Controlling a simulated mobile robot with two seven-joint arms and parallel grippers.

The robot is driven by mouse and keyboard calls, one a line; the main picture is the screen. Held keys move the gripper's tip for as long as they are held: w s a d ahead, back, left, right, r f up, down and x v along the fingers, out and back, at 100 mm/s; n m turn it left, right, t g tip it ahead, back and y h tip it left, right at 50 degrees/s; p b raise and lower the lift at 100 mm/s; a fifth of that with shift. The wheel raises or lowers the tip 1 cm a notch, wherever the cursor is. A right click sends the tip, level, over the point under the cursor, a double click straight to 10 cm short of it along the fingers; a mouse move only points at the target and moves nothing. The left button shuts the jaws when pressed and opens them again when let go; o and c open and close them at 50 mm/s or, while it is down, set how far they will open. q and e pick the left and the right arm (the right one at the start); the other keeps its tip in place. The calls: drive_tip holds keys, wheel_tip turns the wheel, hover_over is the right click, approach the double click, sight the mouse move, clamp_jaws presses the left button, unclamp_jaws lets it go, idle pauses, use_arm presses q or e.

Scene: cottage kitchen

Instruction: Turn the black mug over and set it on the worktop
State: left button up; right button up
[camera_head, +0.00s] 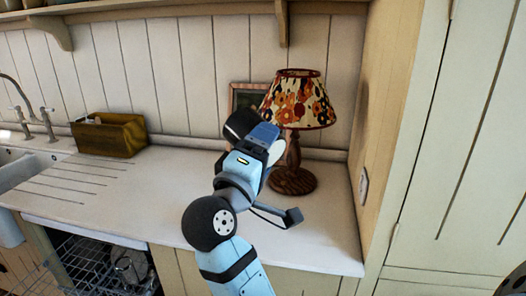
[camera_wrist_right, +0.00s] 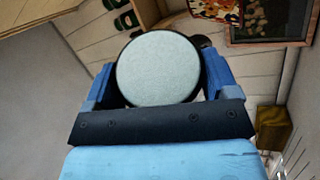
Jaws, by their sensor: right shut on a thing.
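The black mug (camera_head: 241,123) is held in the air above the worktop (camera_head: 160,195), in front of the lamp. My right gripper (camera_head: 264,136) is shut on it, one finger on each side. The mug lies tilted, not upright. In the right wrist view the mug (camera_wrist_right: 158,68) shows a round pale face with a thin black edge between my right gripper's fingers (camera_wrist_right: 158,82). This face looks flat, but I cannot tell for certain whether it is the base or the inside. A dark part beside it may be the handle. My left gripper is out of view.
A wooden box (camera_head: 110,135) stands near the sink (camera_head: 25,170). An open dish rack (camera_head: 85,265) is below the worktop. The worktop's left-middle and front right are clear.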

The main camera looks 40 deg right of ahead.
use_arm(q)
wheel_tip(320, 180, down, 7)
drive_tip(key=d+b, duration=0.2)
drive_tip(key=b, duration=1.1)
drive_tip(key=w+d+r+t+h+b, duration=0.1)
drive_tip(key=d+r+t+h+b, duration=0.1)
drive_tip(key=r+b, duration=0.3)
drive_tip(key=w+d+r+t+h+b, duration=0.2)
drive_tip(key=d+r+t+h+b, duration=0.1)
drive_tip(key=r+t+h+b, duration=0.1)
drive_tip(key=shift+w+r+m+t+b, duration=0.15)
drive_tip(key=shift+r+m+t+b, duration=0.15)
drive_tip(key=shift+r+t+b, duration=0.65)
use_arm(e)
drive_tip(key=shift+s+a+f+m+g+h+b, duration=0.1)
drive_tip(key=shift+a+f+m+g+h, duration=0.7)
drive_tip(key=shift+m, duration=2.25)
drive_tip(key=shift+a+f+m+g+h+b, duration=0.1)
drive_tip(key=shift+f+m+g+h, duration=0.2)
drive_tip(key=shift+m+g, duration=1.85)
drive_tip(key=shift+s+a+f+m+g+h+b, duration=0.15)
drive_tip(key=shift+a+f+m+h, duration=0.4)
drive_tip(key=shift+m, duration=3.35)
